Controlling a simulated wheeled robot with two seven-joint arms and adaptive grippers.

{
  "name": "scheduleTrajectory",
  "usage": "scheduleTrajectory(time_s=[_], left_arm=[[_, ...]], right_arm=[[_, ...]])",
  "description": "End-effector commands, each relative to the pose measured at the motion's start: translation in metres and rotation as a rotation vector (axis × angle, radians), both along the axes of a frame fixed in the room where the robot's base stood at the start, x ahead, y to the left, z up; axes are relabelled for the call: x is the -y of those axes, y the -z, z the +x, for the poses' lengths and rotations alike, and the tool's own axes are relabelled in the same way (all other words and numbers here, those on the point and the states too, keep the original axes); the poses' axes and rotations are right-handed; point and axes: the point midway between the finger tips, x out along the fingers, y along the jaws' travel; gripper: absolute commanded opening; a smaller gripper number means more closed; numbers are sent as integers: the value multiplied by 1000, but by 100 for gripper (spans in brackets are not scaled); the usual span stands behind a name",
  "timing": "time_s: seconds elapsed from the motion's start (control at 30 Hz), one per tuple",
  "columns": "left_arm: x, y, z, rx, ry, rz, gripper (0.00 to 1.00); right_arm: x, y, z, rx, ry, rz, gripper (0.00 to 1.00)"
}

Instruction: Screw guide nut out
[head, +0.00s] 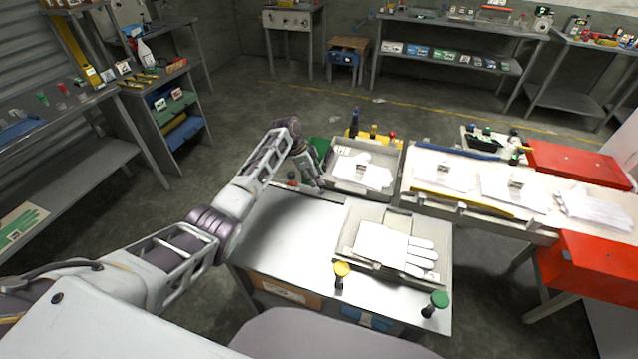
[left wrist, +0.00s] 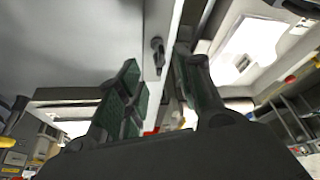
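My left gripper (head: 313,178) reaches down at the back left of the metal workbench (head: 270,235), beside the grey tray at the back. In the left wrist view its two green-padded fingers (left wrist: 157,85) stand apart with a gap between them. A small dark grey fitting with a round end (left wrist: 157,50) shows beyond the fingertips, in line with the gap. It may be the guide nut; I cannot tell for sure. The fingers do not visibly grip it. In the head view the gripper hides that spot. My right gripper is not in view.
The grey tray (head: 338,182) holds white gloves. A glove form (head: 380,243) lies on the bench, with a yellow knob (head: 341,268) and a green knob (head: 440,299) in front. The bench's left part is clear.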

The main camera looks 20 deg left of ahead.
Motion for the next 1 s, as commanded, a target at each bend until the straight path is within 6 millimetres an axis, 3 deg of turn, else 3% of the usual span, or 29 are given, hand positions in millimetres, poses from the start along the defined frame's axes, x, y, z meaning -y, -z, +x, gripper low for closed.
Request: scheduleTrajectory(time_s=[0.4, 0.87, 1.0], left_arm=[[13, 32, 4, -2, 1, -1, 36], [14, 37, 5, 0, 0, 0, 36], [14, 37, 5, 0, 0, 0, 19]], right_arm=[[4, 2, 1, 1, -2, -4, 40], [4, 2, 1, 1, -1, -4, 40], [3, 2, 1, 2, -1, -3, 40]])
